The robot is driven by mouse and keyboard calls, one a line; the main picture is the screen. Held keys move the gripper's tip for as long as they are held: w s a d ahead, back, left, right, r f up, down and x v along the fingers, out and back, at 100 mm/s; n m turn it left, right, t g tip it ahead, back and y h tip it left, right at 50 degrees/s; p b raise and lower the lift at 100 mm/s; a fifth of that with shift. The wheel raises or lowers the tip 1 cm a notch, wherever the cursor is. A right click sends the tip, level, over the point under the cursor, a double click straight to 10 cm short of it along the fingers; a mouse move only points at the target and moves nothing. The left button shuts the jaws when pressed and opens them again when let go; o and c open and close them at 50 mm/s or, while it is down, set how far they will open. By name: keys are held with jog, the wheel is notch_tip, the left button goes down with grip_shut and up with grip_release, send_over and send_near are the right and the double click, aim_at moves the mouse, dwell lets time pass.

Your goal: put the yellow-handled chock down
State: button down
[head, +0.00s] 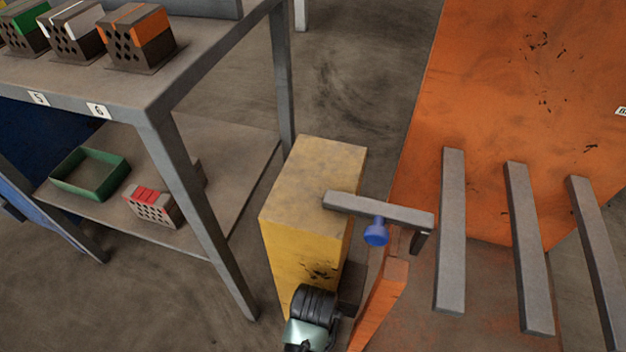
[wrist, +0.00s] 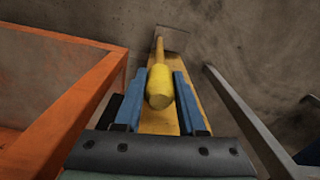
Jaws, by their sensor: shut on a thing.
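The chock's yellow handle (wrist: 160,86) runs up the middle of the wrist view, from a thick rounded near end to a thin far end. A grey block (wrist: 173,38) shows at its far end, against the brown-grey floor. My gripper (wrist: 158,80) has its blue fingers on both sides of the handle and is shut on it. I cannot tell whether the grey block touches the floor.
A yellow pedestal (head: 300,247) stands in the middle. Right of it is an orange structure (head: 500,120) with grey bars (head: 453,230) and a blue knob (head: 376,232). A grey shelf (head: 185,90) at left holds bricks (head: 140,38) and a green tray (head: 92,192).

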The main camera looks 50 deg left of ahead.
jog(key=shift+w+f+b, duration=0.15)
jog(key=shift+f+b, duration=1.2)
jog(key=shift+f, duration=1.15)
jog(key=c, duration=0.5)
grip_release()
notch_tip(320, 180, up, 12)
jog(key=p, duration=0.6)
